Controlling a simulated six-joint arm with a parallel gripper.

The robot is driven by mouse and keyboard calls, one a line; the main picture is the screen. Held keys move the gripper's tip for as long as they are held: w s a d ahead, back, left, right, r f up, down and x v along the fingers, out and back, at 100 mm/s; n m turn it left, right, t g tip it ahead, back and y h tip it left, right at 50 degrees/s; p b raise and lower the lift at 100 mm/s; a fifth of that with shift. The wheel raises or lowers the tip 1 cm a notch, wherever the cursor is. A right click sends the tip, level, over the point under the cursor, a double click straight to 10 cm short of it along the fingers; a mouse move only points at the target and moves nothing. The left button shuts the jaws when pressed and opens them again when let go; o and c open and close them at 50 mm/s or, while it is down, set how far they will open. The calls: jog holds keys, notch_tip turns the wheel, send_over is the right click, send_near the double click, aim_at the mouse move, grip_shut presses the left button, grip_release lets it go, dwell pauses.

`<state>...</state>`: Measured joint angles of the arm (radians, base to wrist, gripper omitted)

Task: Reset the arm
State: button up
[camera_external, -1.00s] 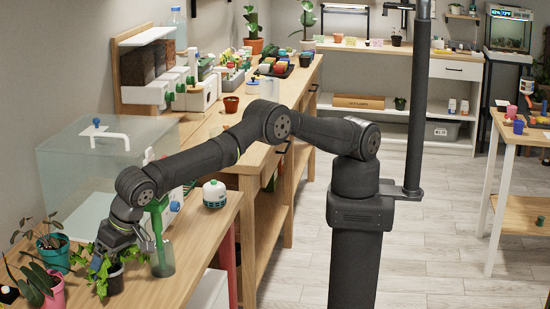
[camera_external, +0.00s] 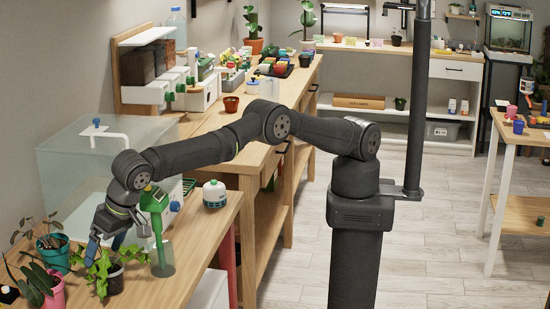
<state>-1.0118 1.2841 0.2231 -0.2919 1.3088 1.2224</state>
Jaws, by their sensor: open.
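My gripper (camera_external: 103,243) hangs at the left end of the wooden bench, just above and beside a leafy green plant in a dark pot (camera_external: 115,279). Its blue-tipped fingers point down and stand apart, with nothing visible between them. The plant stands upright on the bench, and its leaves lie close below the fingers. I cannot tell whether any leaf touches a finger. My arm reaches left from its column across the bench.
Potted plants in teal (camera_external: 54,254) and pink (camera_external: 54,294) pots stand to the left. A clear tank (camera_external: 75,165) sits behind. A white-and-green canister (camera_external: 214,195) stands right, with bare bench in front.

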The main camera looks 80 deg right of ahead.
aim_at(106, 271)
notch_tip(106, 271, down, 4)
jog(key=shift+s+r, duration=0.1)
jog(key=shift+s, duration=0.05)
jog(key=v, duration=0.6)
jog(key=shift+s+r, duration=0.1)
jog(key=shift+r, duration=0.15)
jog(key=shift+d+f, duration=0.1)
jog(key=shift+f, duration=0.25)
jog(key=x, duration=0.6)
jog(key=shift+w+f, duration=0.2)
jog(key=shift+f, duration=0.1)
notch_tip(106, 271, up, 10)
jog(key=w+d+r+n+y, duration=0.1)
jog(key=w+d+r, duration=0.3)
jog(key=d+r, duration=0.6)
jog(key=w+d+r+n+y, duration=0.1)
jog(key=w+d+r+n, duration=0.15)
jog(key=d+r, duration=0.8)
jog(key=d+r+m+h, duration=0.1)
jog(key=d+r+m, duration=0.2)
jog(key=d, duration=0.8)
jog(key=d+r+m+h, duration=0.1)
jog(key=d+r+m, duration=0.15)
jog(key=d, duration=0.95)
jog(key=w+d+f, duration=0.2)
jog(key=d+f, duration=0.6)
jog(key=d, duration=0.2)
jog(key=shift+f, duration=0.4)
